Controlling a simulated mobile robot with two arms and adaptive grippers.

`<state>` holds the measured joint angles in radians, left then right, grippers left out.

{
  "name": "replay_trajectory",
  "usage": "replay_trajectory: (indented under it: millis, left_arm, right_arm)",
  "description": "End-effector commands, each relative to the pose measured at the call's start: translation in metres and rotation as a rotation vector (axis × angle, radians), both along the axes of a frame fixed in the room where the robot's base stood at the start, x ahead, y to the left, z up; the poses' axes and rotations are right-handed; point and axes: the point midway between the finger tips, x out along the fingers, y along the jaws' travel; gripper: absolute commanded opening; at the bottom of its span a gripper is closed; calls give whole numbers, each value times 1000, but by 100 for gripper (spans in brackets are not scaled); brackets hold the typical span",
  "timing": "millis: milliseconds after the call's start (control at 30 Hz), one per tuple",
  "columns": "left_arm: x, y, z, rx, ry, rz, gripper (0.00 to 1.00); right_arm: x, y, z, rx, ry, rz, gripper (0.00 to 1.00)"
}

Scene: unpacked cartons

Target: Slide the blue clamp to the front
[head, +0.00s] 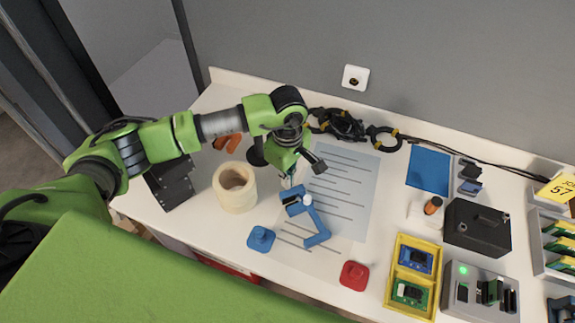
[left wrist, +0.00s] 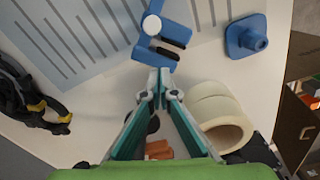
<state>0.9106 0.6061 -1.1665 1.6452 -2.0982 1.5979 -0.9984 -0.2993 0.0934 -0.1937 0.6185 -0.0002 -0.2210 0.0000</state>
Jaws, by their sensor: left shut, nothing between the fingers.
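The blue clamp (head: 318,231) lies on the table, partly over the printed sheet. Its dark-padded jaw end points toward my left gripper (head: 290,183). The gripper is shut and empty, pointing down right at the clamp's back end. In the left wrist view the fingertips (left wrist: 158,78) meet just at the edge of the clamp (left wrist: 153,52), beside its dark pads. I cannot tell whether they touch it. The far part of the clamp is cut off in the left wrist view. My right gripper is not in view.
Cream tape rolls (head: 235,190) stand left of the clamp. A blue knobbed piece (head: 261,239) and a red one (head: 354,276) sit nearer the front edge. A yellow tray (head: 397,240) is to the right. Black cables (head: 340,124) lie behind. The printed sheet (head: 350,190) is flat.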

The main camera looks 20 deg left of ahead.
Motion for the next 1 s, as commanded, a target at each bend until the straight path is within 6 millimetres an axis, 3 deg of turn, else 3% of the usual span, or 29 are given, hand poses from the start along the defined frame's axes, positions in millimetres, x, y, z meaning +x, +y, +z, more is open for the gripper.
replay_trajectory:
  millis: [133,333,833,1000]
  left_arm:
    - [-2,-3,-26,-1,4,-2,0]
    - [-11,-30,-23,-1,1,-4,0]
    - [-14,-38,-25,0,0,-2,0]
    - [-19,-56,-28,-2,-2,-7,0]
  right_arm:
    - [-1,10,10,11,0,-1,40]
    - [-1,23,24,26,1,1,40]
    - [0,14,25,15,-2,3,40]
    - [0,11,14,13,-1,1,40]
